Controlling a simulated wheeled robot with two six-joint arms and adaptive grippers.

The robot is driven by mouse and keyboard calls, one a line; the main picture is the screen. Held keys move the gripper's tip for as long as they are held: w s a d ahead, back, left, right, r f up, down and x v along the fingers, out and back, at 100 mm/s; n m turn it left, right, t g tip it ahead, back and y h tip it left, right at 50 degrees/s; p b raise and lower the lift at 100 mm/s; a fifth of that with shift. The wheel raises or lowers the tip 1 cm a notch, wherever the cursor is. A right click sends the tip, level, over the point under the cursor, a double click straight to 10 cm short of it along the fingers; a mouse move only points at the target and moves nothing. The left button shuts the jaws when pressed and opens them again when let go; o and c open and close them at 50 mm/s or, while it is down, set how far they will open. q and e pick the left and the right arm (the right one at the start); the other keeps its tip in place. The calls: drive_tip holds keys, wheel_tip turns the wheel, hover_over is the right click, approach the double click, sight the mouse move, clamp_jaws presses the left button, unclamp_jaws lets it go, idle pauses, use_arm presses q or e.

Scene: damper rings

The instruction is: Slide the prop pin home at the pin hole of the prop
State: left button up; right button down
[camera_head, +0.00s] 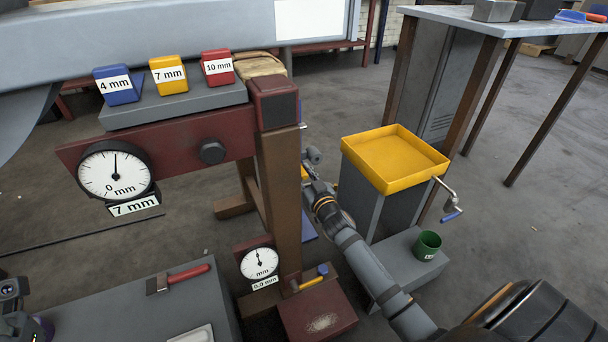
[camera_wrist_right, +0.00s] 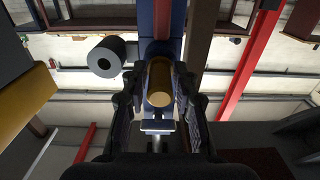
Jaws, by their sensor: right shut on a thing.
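The prop pin (camera_wrist_right: 159,84), a brass-yellow cylinder, is between the fingers of my right gripper (camera_wrist_right: 160,95) in the right wrist view, and the gripper is shut on it. Beyond the pin stands the blue prop (camera_wrist_right: 162,20), upright; the pin overlaps it in the picture. The pin hole is hidden, and I cannot tell whether the pin's tip is in it.
A grey round knob (camera_wrist_right: 108,57) sits left of the pin. A brown post (camera_head: 280,195) stands just left of my right gripper. A yellow tray (camera_head: 396,158) on a grey stand and a green cup (camera_head: 427,245) are to the right. Dials and labelled blocks are at the left.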

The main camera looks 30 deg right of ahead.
drive_tip(key=shift+w, duration=0.4)
idle(0.5)
drive_tip(key=c, duration=1)
unclamp_jaws()
drive_tip(key=shift+o, duration=0.2)
drive_tip(key=shift+s, duration=0.1)
drive_tip(key=shift+s, duration=0.35)
drive_tip(key=s, duration=1.1)
drive_tip(key=shift+a, duration=0.35)
